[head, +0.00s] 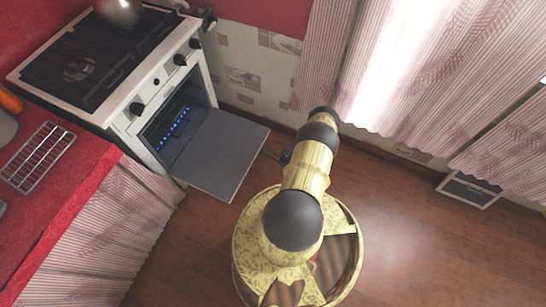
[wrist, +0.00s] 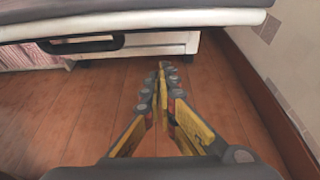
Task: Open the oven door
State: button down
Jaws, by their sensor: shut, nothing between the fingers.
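The oven door (head: 222,152) is folded down and lies about level in front of the white oven (head: 150,125), whose lit cavity shows. In the wrist view the door (wrist: 130,22) crosses the top as a pale slab seen edge-on. A black handle (wrist: 82,46) shows just below its edge, at the left. My gripper (wrist: 162,68) is shut and empty, low over the floor, with its tips apart from the handle and to its right. In the head view my gripper (head: 270,154) is small, partly hidden by my arm, near the door's right edge.
The stove top (head: 85,55) carries a metal pot (head: 119,11). A red-covered counter (head: 75,185) with a wire rack (head: 38,157) stands left of the oven. Wall and curtains (head: 390,70) close the far side. The wooden floor (head: 180,260) is clear.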

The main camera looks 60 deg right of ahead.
jog(key=shift+s+r, duration=0.15)
jog(key=shift+r, duration=1.95)
jog(key=shift+d, duration=0.1)
jog(key=w+r+g+p, duration=0.3)
jog(key=r+p, duration=0.6)
jog(key=r, duration=0.3)
jog(key=w+r+g+p, duration=0.4)
jog(key=r+p, duration=0.5)
jog(key=r, duration=0.3)
jog(key=shift+a+r+h+p, duration=0.3)
jog(key=shift+r, duration=0.1)
jog(key=shift+w, duration=0.1)
jog(key=shift+f, duration=0.1)
